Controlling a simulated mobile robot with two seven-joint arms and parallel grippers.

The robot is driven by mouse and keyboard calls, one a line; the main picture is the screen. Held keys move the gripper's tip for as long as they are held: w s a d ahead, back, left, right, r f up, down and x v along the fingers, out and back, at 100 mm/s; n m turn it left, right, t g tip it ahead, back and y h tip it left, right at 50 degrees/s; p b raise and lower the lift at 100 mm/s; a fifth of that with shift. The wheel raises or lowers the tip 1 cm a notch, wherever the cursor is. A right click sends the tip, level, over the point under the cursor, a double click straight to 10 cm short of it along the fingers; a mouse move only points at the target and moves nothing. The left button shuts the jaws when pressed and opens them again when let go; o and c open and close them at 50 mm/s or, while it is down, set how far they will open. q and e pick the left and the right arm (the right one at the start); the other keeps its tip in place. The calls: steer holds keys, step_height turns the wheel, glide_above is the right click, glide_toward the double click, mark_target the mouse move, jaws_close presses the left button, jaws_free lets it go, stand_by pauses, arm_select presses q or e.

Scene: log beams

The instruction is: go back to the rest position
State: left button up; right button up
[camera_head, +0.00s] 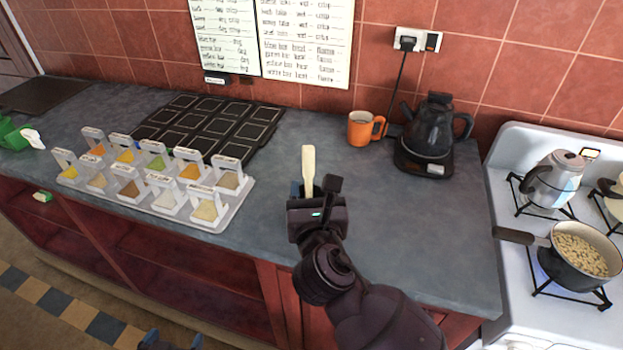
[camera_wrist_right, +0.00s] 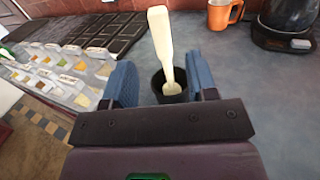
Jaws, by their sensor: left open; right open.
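My right gripper (camera_head: 314,190) is over the counter, in the middle of the head view. In the right wrist view its two blue fingers (camera_wrist_right: 162,80) are apart. A small dark cup (camera_wrist_right: 170,92) with a cream spatula (camera_wrist_right: 161,42) standing in it shows between them; gaps show at its sides, and I cannot tell how near the cup is. In the head view the spatula (camera_head: 308,165) rises behind the gripper, which hides most of the cup. My left gripper (camera_head: 172,341) shows only as two separated blue fingertips at the bottom edge, open, in front of the cabinets.
A white rack (camera_head: 232,213) of spice containers and a black tray (camera_head: 245,137) lie left on the counter (camera_head: 420,225). An orange mug (camera_head: 360,129) and a black kettle (camera_head: 430,130) stand behind. A stove with a pot (camera_head: 578,262) is at right. Counter right of my gripper is clear.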

steer(key=shift+s, duration=0.1)
stand_by(0.4)
steer(key=s+d+f+m+g+h, duration=0.1)
steer(key=s+d+f+m+g, duration=0.1)
steer(key=d+m, duration=0.3)
steer(key=s+d+f+m+g+h, duration=0.1)
steer(key=s+d+f+m+g, duration=0.2)
steer(key=d+f+m, duration=0.2)
steer(key=s+d+f+m+g+h, duration=0.1)
steer(key=s+d+f+m+g, duration=0.2)
steer(key=d+m, duration=0.4)
steer(key=shift+s+d+f+m, duration=0.1)
steer(key=shift+s+f+m, duration=0.2)
steer(key=shift+m, duration=0.55)
steer(key=shift+s+d+f+m, duration=0.1)
steer(key=shift+f+m, duration=0.3)
steer(key=shift+m, duration=0.45)
steer(key=s+d+f+m+g, duration=0.25)
steer(key=s+d+m, duration=0.25)
steer(key=s+m, duration=0.35)
steer(key=s+d+f+m+g, duration=0.2)
steer(key=s+d+m+g, duration=0.25)
steer(key=s+m, duration=0.4)
steer(key=w+f+n+t+y, duration=0.1)
steer(key=w+f+t, duration=0.7)
steer(key=f, duration=0.2)
steer(key=shift+n+t+y, duration=0.3)
steer(key=shift+t, duration=0.1)
steer(key=shift+r, duration=0.1)
